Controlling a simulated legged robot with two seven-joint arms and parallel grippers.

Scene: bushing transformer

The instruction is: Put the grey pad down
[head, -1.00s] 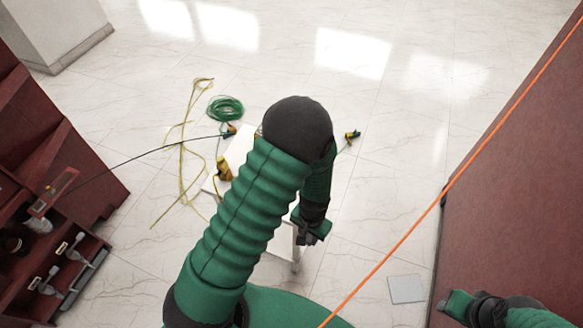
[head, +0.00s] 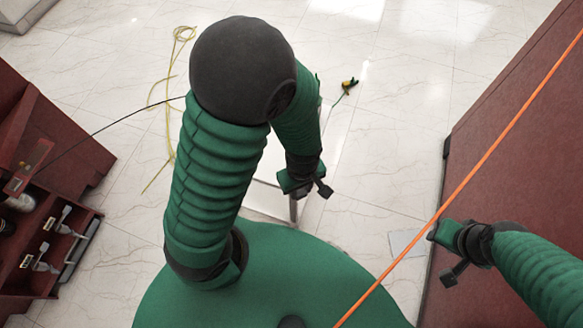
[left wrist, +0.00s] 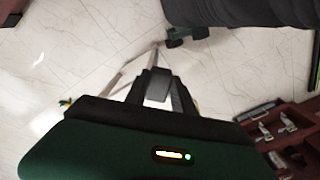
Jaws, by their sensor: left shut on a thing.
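A light grey square (head: 405,243), which looks like a flat pad, lies on the tiled floor between the white stand and the red cabinet. My left gripper (head: 305,187) is over the front of the white stand (head: 268,165), left of that square and apart from it. In the left wrist view its dark jaws (left wrist: 156,90) are closed around a small dark grey block; whether this is a pad is not clear. My right gripper (head: 447,257) is beside the red cabinet, just right of the grey square; its jaws are too unclear to tell.
A red cabinet wall (head: 500,190) runs along the right. A red shelf with tools (head: 45,240) stands at the left. An orange line (head: 480,170) crosses in front. A yellow cable (head: 172,110) and a yellow-green clamp (head: 348,83) lie on the floor. Open floor lies beyond.

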